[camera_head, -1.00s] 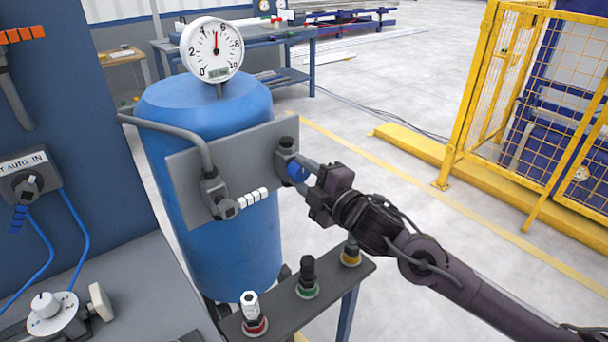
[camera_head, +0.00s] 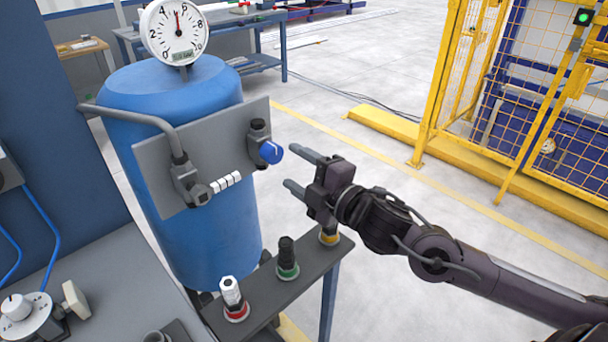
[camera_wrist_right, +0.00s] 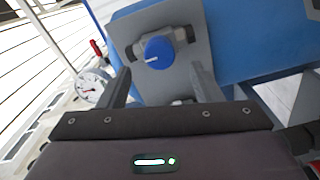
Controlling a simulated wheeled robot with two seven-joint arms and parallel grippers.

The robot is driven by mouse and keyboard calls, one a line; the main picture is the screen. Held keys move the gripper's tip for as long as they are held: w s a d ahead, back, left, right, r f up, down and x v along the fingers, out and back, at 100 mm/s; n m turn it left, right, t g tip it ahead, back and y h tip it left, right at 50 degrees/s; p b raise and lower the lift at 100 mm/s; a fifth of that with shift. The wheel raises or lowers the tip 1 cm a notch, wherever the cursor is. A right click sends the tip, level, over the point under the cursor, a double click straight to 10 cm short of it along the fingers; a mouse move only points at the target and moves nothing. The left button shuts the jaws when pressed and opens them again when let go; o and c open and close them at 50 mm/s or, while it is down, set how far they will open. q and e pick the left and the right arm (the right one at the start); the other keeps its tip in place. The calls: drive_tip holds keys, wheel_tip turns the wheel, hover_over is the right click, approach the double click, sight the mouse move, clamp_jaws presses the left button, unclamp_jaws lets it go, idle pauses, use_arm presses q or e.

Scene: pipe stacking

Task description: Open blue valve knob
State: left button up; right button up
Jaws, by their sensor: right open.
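The blue valve knob (camera_head: 271,152) sits on a dark fitting at the right edge of the grey plate on the blue tank. A white line marks its face. In the right wrist view the knob (camera_wrist_right: 159,52) shows ahead of the fingers, between their lines, with its white mark lying roughly sideways. My right gripper (camera_head: 291,171) is open and empty, just right of the knob and apart from it, with its fingers pointing toward the plate. My left gripper is not in view.
A grey plate (camera_head: 158,168) carries a second fitting with white segments (camera_head: 226,182). A gauge (camera_head: 176,32) tops the blue tank (camera_head: 205,250). A small shelf (camera_head: 262,303) with coloured fittings stands below my gripper. Yellow fencing (camera_head: 440,80) is at the right; the floor between is clear.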

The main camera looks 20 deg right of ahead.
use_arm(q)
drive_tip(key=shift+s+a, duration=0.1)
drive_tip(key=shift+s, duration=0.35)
use_arm(e)
drive_tip(key=shift+v, duration=0.85)
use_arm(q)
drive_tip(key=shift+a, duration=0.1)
